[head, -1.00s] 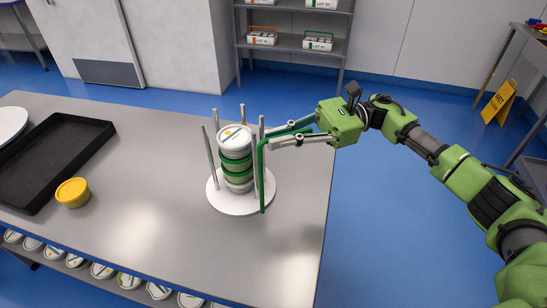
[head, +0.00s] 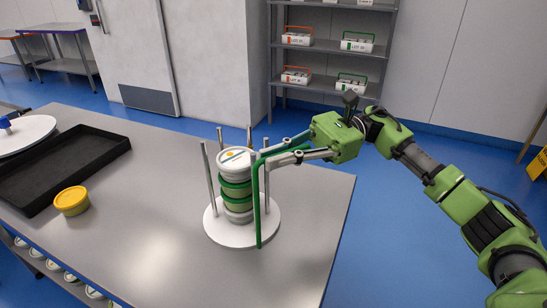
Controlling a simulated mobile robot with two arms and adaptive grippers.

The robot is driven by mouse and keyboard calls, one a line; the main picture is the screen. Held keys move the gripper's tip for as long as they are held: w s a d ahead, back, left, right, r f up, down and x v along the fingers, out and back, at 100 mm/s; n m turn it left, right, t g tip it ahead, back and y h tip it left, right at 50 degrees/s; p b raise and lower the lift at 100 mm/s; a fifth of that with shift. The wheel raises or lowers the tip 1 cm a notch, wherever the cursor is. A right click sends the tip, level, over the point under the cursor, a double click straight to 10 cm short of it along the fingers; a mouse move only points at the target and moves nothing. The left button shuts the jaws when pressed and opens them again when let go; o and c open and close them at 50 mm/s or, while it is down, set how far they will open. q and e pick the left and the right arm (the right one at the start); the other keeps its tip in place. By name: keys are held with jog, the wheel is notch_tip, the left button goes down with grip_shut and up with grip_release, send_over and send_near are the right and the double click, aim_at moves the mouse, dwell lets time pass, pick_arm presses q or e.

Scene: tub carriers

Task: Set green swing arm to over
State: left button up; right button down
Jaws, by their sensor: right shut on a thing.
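The tub carrier (head: 262,233) stands on the steel table, a round white base with several upright grey posts around a stack of tubs (head: 237,187). The top tub has a white lid, and green bands show lower in the stack. The green swing arm (head: 258,215) stands at the carrier's right front; its vertical part reaches down to the base and its upper part runs right, toward my gripper. My right gripper (head: 287,152) is shut on the green swing arm at the right of the stack, about level with the top tub. My left gripper is out of view.
A yellow-lidded tub (head: 71,201) and a black tray (head: 28,196) are on the table (head: 140,240) at the left. A white disc (head: 22,136) lies at the far left. The table's right edge is close to the carrier. A shelf rack (head: 330,52) stands behind.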

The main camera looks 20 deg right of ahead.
jog(key=c, duration=2.2)
grip_release()
jog(key=shift+o, duration=0.2)
jog(key=w+d, duration=0.2)
jog(key=d, duration=1)
jog(key=shift+w, duration=0.1)
